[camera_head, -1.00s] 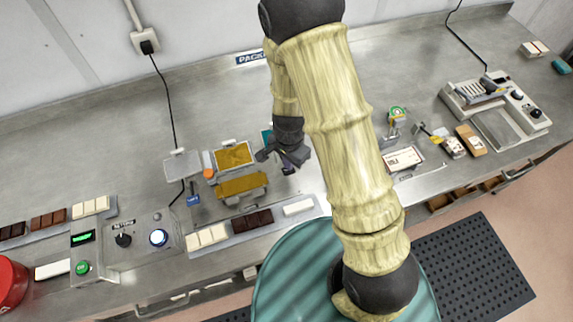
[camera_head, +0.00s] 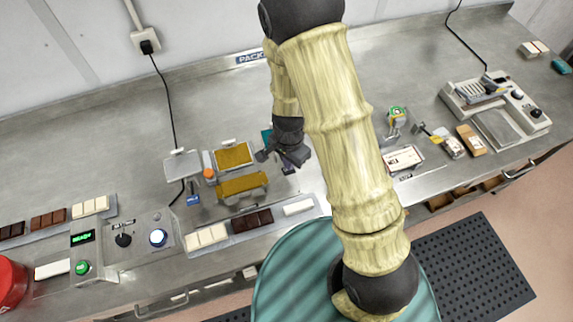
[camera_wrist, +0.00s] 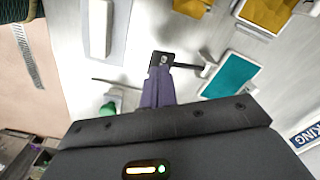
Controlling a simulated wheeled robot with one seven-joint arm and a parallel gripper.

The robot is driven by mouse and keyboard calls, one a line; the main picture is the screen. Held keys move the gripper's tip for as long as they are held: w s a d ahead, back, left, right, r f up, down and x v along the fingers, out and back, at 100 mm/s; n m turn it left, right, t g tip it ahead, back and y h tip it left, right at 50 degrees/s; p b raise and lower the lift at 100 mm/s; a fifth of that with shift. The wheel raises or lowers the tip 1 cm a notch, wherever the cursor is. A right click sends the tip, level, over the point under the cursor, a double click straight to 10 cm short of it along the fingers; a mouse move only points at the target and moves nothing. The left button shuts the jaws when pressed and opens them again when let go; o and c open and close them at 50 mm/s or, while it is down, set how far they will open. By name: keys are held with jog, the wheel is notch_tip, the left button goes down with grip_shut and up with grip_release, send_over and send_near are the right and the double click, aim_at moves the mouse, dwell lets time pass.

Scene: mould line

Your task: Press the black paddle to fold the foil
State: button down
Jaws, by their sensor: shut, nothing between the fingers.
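The black paddle (camera_wrist: 165,58), a small dark block with a pale spot, sits at the end of a thin dark arm beside a teal plate (camera_wrist: 228,75) in the wrist view. In the head view the paddle (camera_head: 288,171) shows just below my gripper (camera_head: 294,160). My gripper (camera_wrist: 159,76) is shut and empty. Its purple-grey fingertips overlap the paddle's near edge in the wrist view; I cannot tell whether they touch it. In the head view the teal plate (camera_head: 266,136) is mostly hidden behind my gripper.
Gold-topped plates (camera_head: 234,155) (camera_head: 242,185) stand left of my gripper. A tray (camera_head: 264,224) with chocolate bars lies in front, and a control panel (camera_head: 140,236) is at left. A small stand (camera_head: 396,118) and boxes are at right.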

jog(key=shift+f+b, duration=2.25)
jog(key=shift+f, duration=0.7)
jog(key=shift+r+p, duration=4.65)
jog(key=shift+r, duration=0.5)
jog(key=s+d+r+n+t+b, duration=0.2)
jog(key=s+d+r+n+b, duration=0.4)
jog(key=d+r, duration=0.5)
jog(key=n+b, duration=0.1)
jog(key=n, duration=0.1)
jog(key=shift+d+r+n+t+b, duration=0.25)
jog(key=shift+d+n+t+b, duration=0.05)
jog(key=shift+d+n+b, duration=0.1)
jog(key=shift+s, duration=0.1)
